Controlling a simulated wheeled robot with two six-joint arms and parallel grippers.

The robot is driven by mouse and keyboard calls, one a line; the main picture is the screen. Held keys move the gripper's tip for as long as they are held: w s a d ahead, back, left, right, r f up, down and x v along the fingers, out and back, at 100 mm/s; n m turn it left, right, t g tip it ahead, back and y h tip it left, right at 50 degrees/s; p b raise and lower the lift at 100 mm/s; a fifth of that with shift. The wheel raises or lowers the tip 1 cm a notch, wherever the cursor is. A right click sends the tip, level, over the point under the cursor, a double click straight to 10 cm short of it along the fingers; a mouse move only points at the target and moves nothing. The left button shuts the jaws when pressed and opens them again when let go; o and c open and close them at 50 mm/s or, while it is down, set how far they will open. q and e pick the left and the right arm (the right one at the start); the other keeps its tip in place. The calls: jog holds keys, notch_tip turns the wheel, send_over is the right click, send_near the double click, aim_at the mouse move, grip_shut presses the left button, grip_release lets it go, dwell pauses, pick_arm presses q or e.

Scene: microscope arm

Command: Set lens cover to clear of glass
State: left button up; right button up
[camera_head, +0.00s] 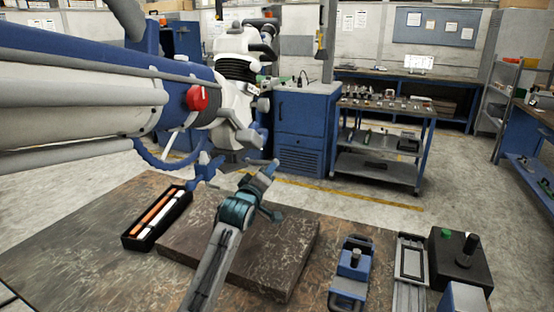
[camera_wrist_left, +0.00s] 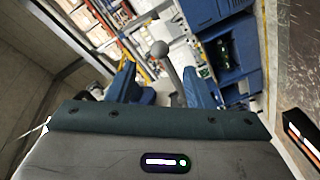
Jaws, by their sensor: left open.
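The large white and blue microscope arm (camera_head: 110,85), with a red knob (camera_head: 197,98), reaches in from the left in the head view. Small blue parts (camera_head: 207,168) hang below its end. I cannot clearly make out the lens cover or the glass. My left gripper (camera_head: 268,190) has a grey and teal body and stands near these parts, over the bench. In the left wrist view its two blue fingers (camera_wrist_left: 158,60) are apart. A grey ball-ended lever (camera_wrist_left: 161,49) shows between them in the picture; contact cannot be told. My right gripper is not in view.
A dark slab (camera_head: 282,265) lies on the brown bench (camera_head: 80,235). A black tray (camera_head: 130,243) with orange and white sticks is left of it. A blue vise (camera_head: 353,262) and a black box with knobs (camera_head: 455,262) stand at right. A blue cabinet (camera_head: 303,125) stands beyond.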

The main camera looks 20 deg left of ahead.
aim_at(277, 161)
pick_arm(q)
jog(key=w+b, duration=0.1)
jog(key=w, duration=0.2)
jog(key=w+b, duration=0.2)
jog(key=w, duration=0.1)
jog(key=w+b, duration=0.1)
jog(key=w, duration=0.2)
jog(key=shift+w+a+f+b, duration=0.15)
jog(key=shift+w+a+b, duration=0.15)
jog(key=shift+b, duration=0.05)
jog(key=shift+w, duration=0.45)
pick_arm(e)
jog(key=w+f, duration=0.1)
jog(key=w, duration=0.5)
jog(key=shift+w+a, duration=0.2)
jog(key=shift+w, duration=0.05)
pick_arm(q)
grip_shut()
